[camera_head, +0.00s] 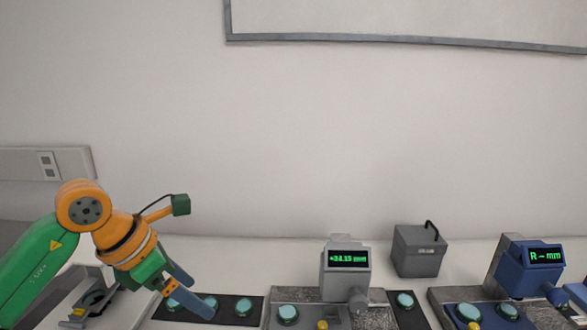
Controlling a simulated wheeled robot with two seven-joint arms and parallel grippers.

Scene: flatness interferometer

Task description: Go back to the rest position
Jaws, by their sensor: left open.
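My left gripper (201,299) is at the lower left, at the end of my green and orange left arm. Its two blue-grey fingers are spread apart and hold nothing. The fingers point down and right, in front of a dark panel with teal round pads (243,307) and cover part of it.
A grey gauge (346,259) with a green-lit display stands at the centre, and a blue gauge (544,255) at the right. A grey block with a handle (420,250) stands behind, between them. A grey fixture (96,297) is at the left. Light bench surface shows behind the panels.

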